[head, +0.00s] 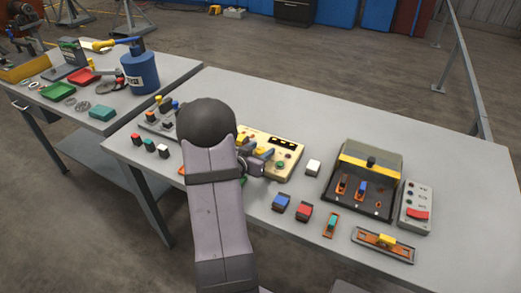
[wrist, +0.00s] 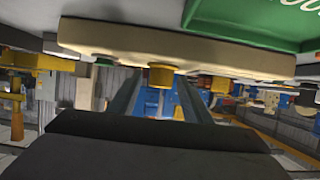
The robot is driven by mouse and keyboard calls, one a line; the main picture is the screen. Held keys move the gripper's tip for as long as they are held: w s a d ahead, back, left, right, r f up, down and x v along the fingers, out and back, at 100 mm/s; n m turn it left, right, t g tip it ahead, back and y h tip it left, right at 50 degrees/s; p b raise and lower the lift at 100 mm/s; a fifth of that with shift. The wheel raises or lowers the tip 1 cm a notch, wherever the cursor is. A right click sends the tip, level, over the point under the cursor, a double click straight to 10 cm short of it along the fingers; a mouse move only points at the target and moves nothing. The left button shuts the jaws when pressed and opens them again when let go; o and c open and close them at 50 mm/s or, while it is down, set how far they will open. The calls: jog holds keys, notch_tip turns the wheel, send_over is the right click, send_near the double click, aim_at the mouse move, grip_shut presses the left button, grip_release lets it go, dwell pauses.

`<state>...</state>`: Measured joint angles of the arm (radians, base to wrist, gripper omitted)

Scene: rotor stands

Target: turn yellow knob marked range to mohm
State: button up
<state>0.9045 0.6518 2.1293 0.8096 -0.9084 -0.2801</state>
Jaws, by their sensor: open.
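The cream instrument panel (head: 287,172) lies on the grey table, partly hidden behind my arm in the head view. It shows upside down and edge-on across the top of the wrist view (wrist: 200,52). A yellow knob (wrist: 161,76) sticks out from its face there. My gripper (wrist: 160,98) is open, with one finger on each side of the knob's line; I cannot tell whether they touch it. In the head view my gripper (head: 258,160) is over the panel, and its fingertips are hard to make out. The knob's marking and pointer position cannot be read.
A black box with a clear cover and switches (head: 365,180) and a grey control box (head: 416,205) stand to the right. A blue canister (head: 140,72) stands on the left table. The table's back right is clear.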

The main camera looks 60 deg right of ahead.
jog(key=c, duration=1.1)
